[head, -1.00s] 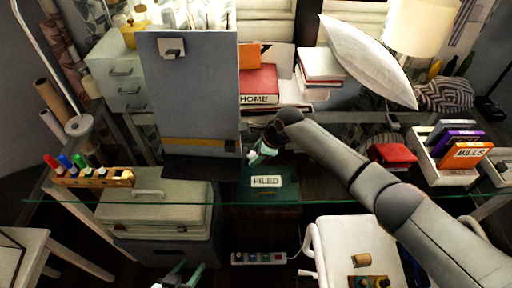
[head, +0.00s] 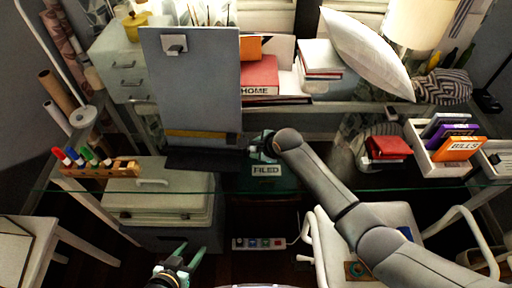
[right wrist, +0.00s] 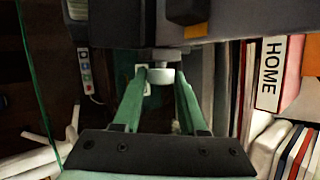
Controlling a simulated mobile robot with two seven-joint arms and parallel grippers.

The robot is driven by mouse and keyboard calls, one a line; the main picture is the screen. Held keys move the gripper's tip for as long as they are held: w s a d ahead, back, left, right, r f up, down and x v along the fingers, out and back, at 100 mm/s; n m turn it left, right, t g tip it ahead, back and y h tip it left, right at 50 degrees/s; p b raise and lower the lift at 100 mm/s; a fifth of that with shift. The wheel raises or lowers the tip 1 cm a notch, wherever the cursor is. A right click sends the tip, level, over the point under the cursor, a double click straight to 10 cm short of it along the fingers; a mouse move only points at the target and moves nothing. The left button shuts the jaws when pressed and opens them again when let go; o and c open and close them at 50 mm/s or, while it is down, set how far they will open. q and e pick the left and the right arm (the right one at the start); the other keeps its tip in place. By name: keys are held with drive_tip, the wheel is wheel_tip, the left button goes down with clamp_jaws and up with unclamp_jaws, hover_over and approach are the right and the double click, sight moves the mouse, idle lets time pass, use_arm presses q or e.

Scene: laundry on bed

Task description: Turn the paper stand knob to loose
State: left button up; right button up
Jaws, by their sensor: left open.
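The paper stand (head: 190,90) is a tall grey board with a metal clip at the top and a dark base (head: 203,159). It stands upright on the glass desk. My right gripper (head: 258,150) is beside the stand's lower right side. In the right wrist view its green fingers (right wrist: 161,80) are apart, with the knob between their tips; contact is unclear. My left gripper (head: 182,256) is open and empty, low at the front.
A pen holder (head: 100,169) is at the left of the desk. A FILED box (head: 267,171) lies below my right gripper. Books (head: 259,76) stand behind, and a tray with a BILLS box (head: 459,148) is at the right. A power strip (head: 258,243) is below the desk.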

drive_tip(key=o, duration=0.5)
drive_tip(key=shift+d, duration=0.1)
drive_tip(key=shift+c, duration=0.2)
drive_tip(key=v, duration=1.2)
drive_tip(key=shift+r, duration=0.25)
drive_tip(key=shift+s, duration=0.2)
